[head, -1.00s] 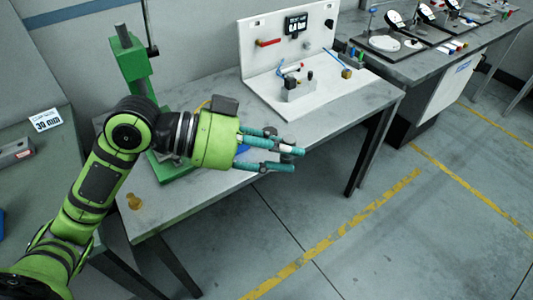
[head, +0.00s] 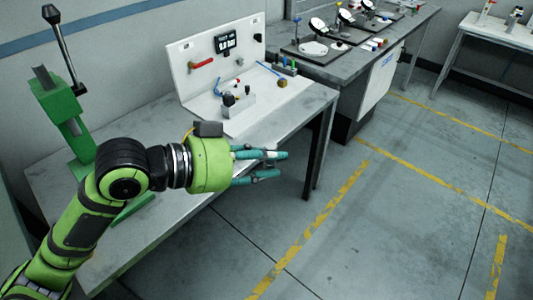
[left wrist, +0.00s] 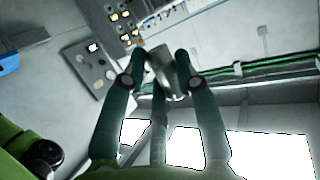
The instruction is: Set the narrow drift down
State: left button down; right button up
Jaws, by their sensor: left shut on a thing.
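My left gripper (head: 280,164) is shut on a grey, roughly cylindrical piece, which looks like the narrow drift (left wrist: 160,64). In the left wrist view the piece lies tilted between the teal fingertips of the gripper (left wrist: 163,72). In the head view the fingers hide most of it. The gripper is in the air near the front edge of the grey workbench (head: 285,125). My right gripper is in neither view.
A green press (head: 68,115) stands on the bench behind my left arm. A white stand (head: 200,90) with a small display and a grey block (head: 239,105) occupies the bench's far end. Another bench (head: 345,65) with several stations lies beyond. Open floor lies to the right.

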pick_arm(q)
jog(key=s+a+f+m+g+y, duration=0.2)
jog(key=f+m+g, duration=0.6)
jog(key=m+g, duration=0.7)
jog(key=shift+s+a+g+y, duration=0.2)
jog(key=shift+a+g+y, duration=0.7)
jog(key=shift+a+g, duration=0.15)
